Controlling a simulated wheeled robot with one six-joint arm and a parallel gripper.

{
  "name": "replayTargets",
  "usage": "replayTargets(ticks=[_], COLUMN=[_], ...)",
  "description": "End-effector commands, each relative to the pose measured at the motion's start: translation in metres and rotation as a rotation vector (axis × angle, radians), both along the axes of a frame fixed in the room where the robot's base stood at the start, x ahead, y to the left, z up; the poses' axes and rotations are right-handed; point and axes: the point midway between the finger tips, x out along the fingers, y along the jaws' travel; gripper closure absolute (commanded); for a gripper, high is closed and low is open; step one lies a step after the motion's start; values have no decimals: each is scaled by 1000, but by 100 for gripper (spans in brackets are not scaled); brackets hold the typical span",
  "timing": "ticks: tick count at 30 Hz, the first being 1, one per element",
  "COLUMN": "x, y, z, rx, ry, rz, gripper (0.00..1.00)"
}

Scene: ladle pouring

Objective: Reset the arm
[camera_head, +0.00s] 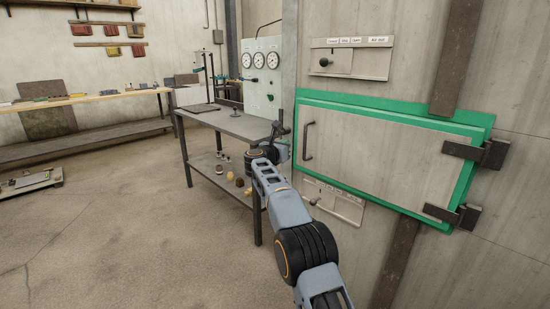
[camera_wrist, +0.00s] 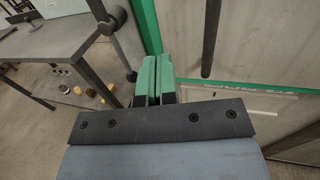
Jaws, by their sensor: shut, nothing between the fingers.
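My gripper shows in the wrist view, with its two green-padded fingers (camera_wrist: 152,78) side by side and pressed together, nothing held between them. In the head view my arm (camera_head: 285,210) rises from the bottom right toward the middle. Its far end is beside the metal table and in front of the wall with the green-framed door (camera_head: 385,150). The fingertips cannot be made out in the head view. The door is closed, with a vertical handle (camera_head: 308,140) on its left side.
A metal table (camera_head: 235,123) with a lower shelf holding several small items stands left of my arm. A gauge panel (camera_head: 262,75) is behind it. Control plates (camera_head: 350,60) are above and below the door. A long workbench (camera_head: 85,98) lines the back left. The left floor is mostly clear.

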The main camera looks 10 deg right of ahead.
Motion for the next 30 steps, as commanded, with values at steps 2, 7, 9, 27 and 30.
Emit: replayTargets(ticks=[2,7,9,27,30], x=[-8,-20,-23,-163,-231], y=[14,31,35,91,92], z=[0,-1,-1,192,181], rx=[-1,1,1,-1492,-1869], ry=[1,2,2,669,825], rz=[4,1,-1,809,1032], gripper=[100,100,100,100,100])
